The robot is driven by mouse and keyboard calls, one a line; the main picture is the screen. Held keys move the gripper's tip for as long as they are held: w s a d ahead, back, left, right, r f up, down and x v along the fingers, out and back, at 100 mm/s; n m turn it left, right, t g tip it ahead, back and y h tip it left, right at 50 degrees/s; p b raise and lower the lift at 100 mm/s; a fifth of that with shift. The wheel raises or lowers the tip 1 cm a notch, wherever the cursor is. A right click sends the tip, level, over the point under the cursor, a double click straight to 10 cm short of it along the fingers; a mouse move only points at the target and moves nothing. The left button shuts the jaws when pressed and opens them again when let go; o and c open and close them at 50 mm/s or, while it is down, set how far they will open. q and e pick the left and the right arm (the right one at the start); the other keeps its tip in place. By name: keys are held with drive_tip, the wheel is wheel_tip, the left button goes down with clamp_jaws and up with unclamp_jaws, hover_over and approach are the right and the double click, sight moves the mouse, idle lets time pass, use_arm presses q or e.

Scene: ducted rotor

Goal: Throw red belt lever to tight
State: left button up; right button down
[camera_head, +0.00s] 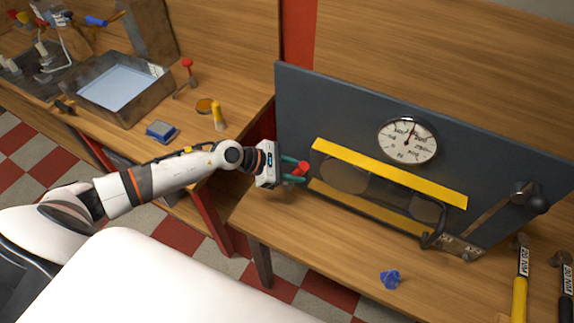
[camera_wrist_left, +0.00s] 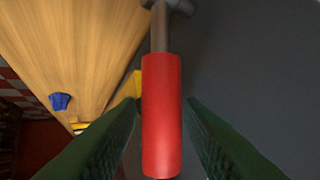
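The red belt lever (camera_head: 302,169) is at the left end of the dark upright panel. In the left wrist view its red handle (camera_wrist_left: 161,120) runs up the middle to a grey metal shaft (camera_wrist_left: 160,28). My left gripper (camera_head: 296,169) is at the lever, with one green finger on each side of the red handle. The fingers look apart, with a narrow dark gap beside the handle; firm contact does not show. The yellow-edged belt guard (camera_head: 390,172) and a round white dial (camera_head: 407,140) are on the panel. My right gripper is not in view.
A black-knobbed crank (camera_head: 537,203) is at the panel's right. A blue piece (camera_head: 389,279) lies on the bench in front. Hammers with yellow (camera_head: 521,285) and black handles stand at the right edge. A metal tray (camera_head: 159,76) and small items are on the left bench.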

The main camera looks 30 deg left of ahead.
use_arm(q)
drive_tip(key=b+v, duration=0.3)
drive_tip(key=v, duration=0.8)
drive_tip(key=shift+s+a+r+b, duration=0.2)
drive_tip(key=shift+s+a+b, duration=0.05)
drive_tip(key=shift+b, duration=0.15)
